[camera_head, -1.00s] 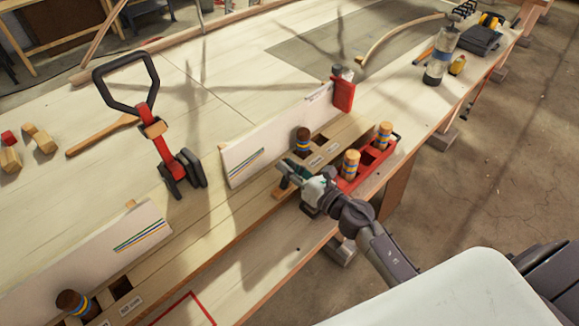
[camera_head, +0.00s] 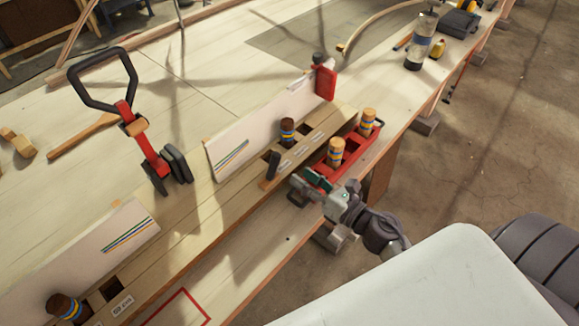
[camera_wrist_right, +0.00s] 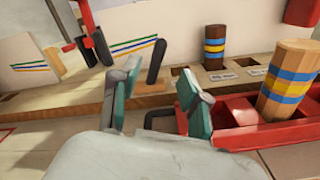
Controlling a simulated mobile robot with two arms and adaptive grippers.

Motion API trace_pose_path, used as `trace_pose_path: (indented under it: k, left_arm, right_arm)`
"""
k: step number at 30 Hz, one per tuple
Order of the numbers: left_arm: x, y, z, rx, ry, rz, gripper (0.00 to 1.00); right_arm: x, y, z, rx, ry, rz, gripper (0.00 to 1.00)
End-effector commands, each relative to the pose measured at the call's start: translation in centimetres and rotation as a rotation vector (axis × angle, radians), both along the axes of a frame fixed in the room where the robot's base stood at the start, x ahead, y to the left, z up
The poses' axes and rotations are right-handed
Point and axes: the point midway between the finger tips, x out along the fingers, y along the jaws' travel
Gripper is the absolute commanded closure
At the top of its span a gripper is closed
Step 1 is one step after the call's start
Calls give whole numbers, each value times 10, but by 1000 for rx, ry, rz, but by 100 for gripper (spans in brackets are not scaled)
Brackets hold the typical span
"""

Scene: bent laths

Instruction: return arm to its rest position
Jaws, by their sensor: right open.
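My right gripper (camera_head: 314,184) is over the bench's front edge, beside the near end of the red tray (camera_head: 374,142). In the right wrist view its two green-padded fingers (camera_wrist_right: 158,100) are apart with nothing between them. A light striped peg (camera_wrist_right: 291,80) stands in the red tray to the right of the fingers. My left gripper is not in view.
A dark striped peg (camera_head: 287,131) stands in the wooden strip (camera_head: 235,207), another (camera_head: 65,305) at lower left. A second light peg (camera_head: 367,122) stands in the tray. A red clamp with black handle (camera_head: 150,160) stands on the bench. Floor (camera_head: 500,140) is clear at right.

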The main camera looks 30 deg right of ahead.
Motion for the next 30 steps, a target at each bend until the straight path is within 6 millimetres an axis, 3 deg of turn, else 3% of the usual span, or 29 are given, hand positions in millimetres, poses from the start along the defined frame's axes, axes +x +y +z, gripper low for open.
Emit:
trace_pose_path:
  k: [6, 23, 26, 30]
  left_arm:
    - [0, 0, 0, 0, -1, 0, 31]
    - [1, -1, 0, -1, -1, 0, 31]
    - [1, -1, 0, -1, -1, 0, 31]
    - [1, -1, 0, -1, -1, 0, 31]
  right_arm:
    - [-18, -8, 0, 1, 0, 0, 54]
    - [-19, -8, 0, 5, 0, -3, 54]
    - [-16, -13, 7, 73, 12, -51, 54]
    - [-7, -36, 24, 382, 79, -253, 54]
